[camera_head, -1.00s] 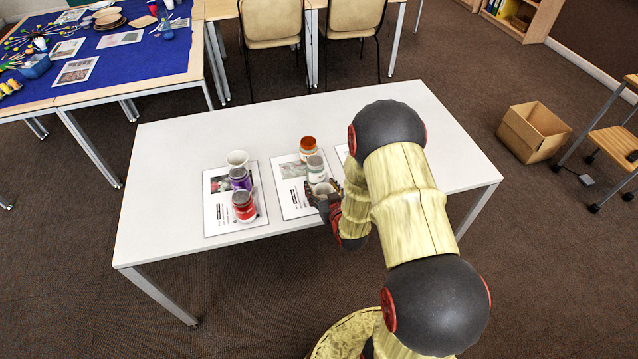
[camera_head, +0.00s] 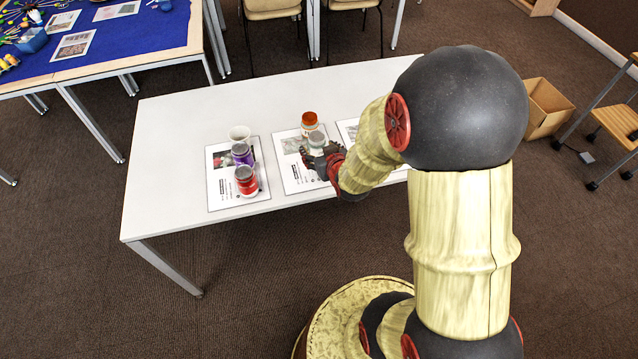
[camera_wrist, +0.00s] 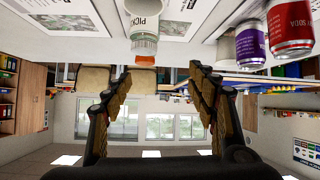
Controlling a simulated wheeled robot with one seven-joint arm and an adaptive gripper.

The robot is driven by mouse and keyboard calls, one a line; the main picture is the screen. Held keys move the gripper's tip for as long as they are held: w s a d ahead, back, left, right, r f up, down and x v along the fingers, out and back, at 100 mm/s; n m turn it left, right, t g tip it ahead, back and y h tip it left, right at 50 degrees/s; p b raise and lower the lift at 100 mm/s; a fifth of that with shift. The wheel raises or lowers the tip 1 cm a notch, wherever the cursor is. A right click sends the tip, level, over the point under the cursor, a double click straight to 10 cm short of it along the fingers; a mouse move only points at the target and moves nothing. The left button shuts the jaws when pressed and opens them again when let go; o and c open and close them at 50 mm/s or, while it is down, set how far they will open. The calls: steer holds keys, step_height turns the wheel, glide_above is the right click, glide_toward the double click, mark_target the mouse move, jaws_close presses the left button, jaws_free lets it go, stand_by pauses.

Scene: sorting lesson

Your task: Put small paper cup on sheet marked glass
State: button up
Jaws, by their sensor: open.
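The middle sheet (camera_head: 288,172) lies on the white table with an orange-lidded jar (camera_head: 309,119) at its back. A grey-lidded jar (camera_head: 316,138) stands just in front of that jar. Both line up in the wrist view, where the grey-lidded jar reads "PICK" (camera_wrist: 147,20) and the picture is upside down. My gripper (camera_wrist: 160,80) is open with nothing between its fingers. In the head view my gripper (camera_head: 320,156) is over the front of this sheet and covers what lies beneath. Sheet wording is unreadable.
A purple can (camera_head: 242,154) and a red can (camera_head: 246,181) stand on the left sheet (camera_head: 222,192). A third sheet (camera_head: 348,130) is partly hidden by my arm. The table's left side (camera_head: 160,165) is clear. A cardboard box (camera_head: 546,105) is on the floor.

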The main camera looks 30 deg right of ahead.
steer(key=s+a+r+g, duration=0.1)
steer(key=s+a+r, duration=0.15)
steer(key=r, duration=0.55)
steer(key=s+a+r+g, duration=0.1)
steer(key=s+a+r, duration=0.3)
steer(key=s, duration=0.3)
steer(key=s+a+r+n+g+y, duration=0.1)
steer(key=s+a+r+g, duration=0.1)
steer(key=s+a+r, duration=0.2)
steer(key=s+a+r+g+y, duration=0.1)
steer(key=s+a+r, duration=0.3)
steer(key=s, duration=0.6)
steer(key=shift+s+r+g, duration=0.2)
steer(key=shift+r+g, duration=0.1)
steer(key=shift+r, duration=0.55)
